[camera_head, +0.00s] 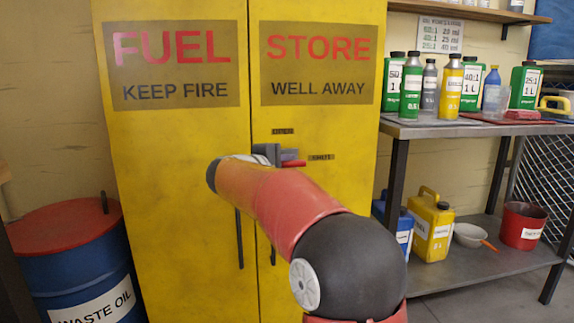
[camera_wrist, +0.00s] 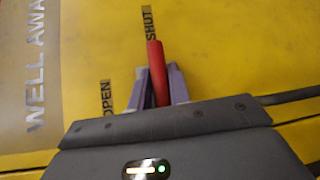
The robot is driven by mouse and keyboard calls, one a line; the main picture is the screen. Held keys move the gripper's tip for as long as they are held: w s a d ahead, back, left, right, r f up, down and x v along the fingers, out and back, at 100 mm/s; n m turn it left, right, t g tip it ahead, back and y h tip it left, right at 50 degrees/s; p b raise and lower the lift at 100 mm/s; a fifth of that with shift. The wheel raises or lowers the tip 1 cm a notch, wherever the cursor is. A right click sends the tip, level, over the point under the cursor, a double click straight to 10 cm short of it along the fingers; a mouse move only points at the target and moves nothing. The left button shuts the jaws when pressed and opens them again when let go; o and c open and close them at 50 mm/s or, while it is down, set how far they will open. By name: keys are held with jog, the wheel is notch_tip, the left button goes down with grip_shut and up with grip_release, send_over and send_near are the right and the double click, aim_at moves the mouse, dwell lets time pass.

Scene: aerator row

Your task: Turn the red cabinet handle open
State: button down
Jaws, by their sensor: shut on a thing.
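The yellow fuel cabinet (camera_head: 180,150) stands ahead with both doors closed. Its red handle (camera_head: 296,163) is on the right door, mostly hidden by my gripper (camera_head: 287,157), and its tip points right, toward the SHUT label (camera_head: 321,157). The OPEN label (camera_head: 283,131) is above it. In the wrist view my gripper (camera_wrist: 157,86) has its two grey-purple fingers on either side of the red handle (camera_wrist: 156,70), shut on it. The handle's free end reaches past the fingertips to near the SHUT label (camera_wrist: 148,22); the OPEN label (camera_wrist: 107,98) is left of the fingers.
A blue waste oil drum (camera_head: 80,260) with a red lid stands left of the cabinet. A metal bench (camera_head: 430,130) with several bottles is on the right, with cans, a bowl and a red bucket (camera_head: 522,226) below. Two long dark door pulls (camera_head: 239,238) run down the cabinet's middle.

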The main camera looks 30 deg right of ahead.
jog(key=m+y+p, duration=0.2)
jog(key=y+p, duration=0.1)
jog(key=shift+r, duration=0.1)
jog(key=m+y+p, duration=0.3)
jog(key=y+p, duration=0.1)
jog(key=m+y+p, duration=0.1)
jog(key=y+p, duration=0.2)
jog(key=y, duration=0.1)
jog(key=shift+m+t+p, duration=0.3)
jog(key=shift+m+p, duration=0.1)
jog(key=shift+a+f+m+t+y, duration=0.1)
jog(key=shift+f+m+t+y, duration=0.2)
jog(key=shift+y, duration=0.35)
jog(key=shift+a+f+m+t+y, duration=0.1)
jog(key=shift+m+y, duration=0.3)
jog(key=shift+y, duration=0.25)
jog(key=c, duration=1.3)
grip_release()
jog(key=shift+r, duration=0.1)
